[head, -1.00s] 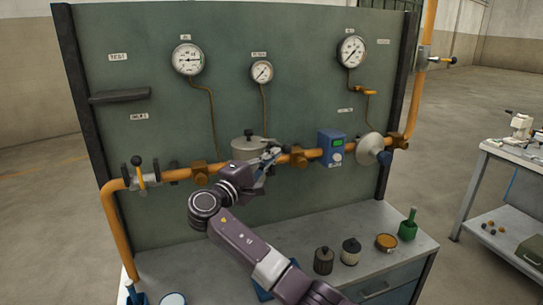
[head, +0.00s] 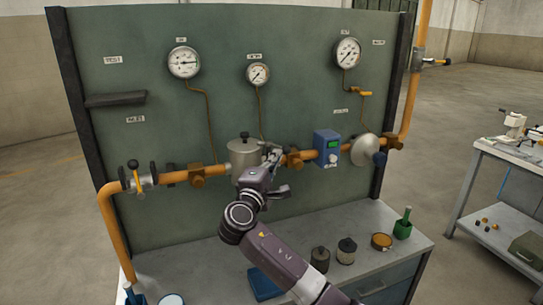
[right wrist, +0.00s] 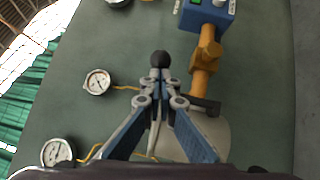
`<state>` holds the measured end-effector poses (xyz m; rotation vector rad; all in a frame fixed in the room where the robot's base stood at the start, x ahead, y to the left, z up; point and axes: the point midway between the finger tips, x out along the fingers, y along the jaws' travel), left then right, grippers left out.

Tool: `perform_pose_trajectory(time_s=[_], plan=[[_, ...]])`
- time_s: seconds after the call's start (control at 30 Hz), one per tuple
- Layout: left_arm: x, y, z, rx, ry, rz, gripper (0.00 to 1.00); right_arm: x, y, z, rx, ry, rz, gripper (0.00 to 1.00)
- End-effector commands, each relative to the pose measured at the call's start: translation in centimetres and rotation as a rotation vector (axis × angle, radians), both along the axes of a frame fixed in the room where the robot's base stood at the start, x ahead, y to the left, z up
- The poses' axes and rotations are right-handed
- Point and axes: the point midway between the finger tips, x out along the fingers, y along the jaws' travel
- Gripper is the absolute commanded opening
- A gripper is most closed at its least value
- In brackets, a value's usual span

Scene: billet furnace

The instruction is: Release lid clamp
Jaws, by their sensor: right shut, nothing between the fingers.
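The grey cylindrical pot with a lid (head: 243,155) sits in the orange pipe line on the green panel. A dark knob tops its lid. My right gripper (head: 272,158) is at the pot's right side, close to the lid edge; contact cannot be told. In the right wrist view its fingers (right wrist: 160,97) are together and empty. A black round knob (right wrist: 160,58) on a short stem shows just beyond the fingertips. The pale pot body (right wrist: 212,132) is partly hidden behind the fingers. I cannot make out the clamp clearly. My left gripper is out of view.
A blue box with a display (head: 327,147) and a grey round housing (head: 363,149) stand right of the pot. The orange pipe (head: 222,172) runs along the panel. Dark jars (head: 320,259), an amber dish (head: 381,242) and a green holder (head: 403,228) stand on the bench.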

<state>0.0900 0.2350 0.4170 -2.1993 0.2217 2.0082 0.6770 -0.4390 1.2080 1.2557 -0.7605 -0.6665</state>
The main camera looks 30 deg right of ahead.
Motion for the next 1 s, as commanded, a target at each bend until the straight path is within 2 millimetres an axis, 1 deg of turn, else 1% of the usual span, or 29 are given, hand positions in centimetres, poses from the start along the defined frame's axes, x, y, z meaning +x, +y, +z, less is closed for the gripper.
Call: perform_pose_trajectory(time_s=[0.03, 0.3, 0.57, 0.8, 0.83, 1.0], plan=[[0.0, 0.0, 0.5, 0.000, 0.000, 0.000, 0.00, -0.3, -0.6, 0.2, -0.003, 0.002, 0.039, 0.00], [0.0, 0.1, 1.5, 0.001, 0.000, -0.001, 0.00, -0.6, -2.7, 0.2, -0.006, 0.004, 0.297, 0.00], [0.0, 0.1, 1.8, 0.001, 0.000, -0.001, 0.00, -0.4, -4.7, 0.1, -0.007, 0.007, 0.541, 0.00], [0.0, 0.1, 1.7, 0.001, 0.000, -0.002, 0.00, 0.2, -6.3, 0.0, -0.004, 0.006, 0.744, 0.00], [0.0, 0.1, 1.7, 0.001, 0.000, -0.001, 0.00, 0.4, -6.2, 0.0, 0.000, 0.001, 0.747, 0.00], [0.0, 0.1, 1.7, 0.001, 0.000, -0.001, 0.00, 0.8, -6.9, 0.1, 0.002, -0.001, 0.742, 0.00]])
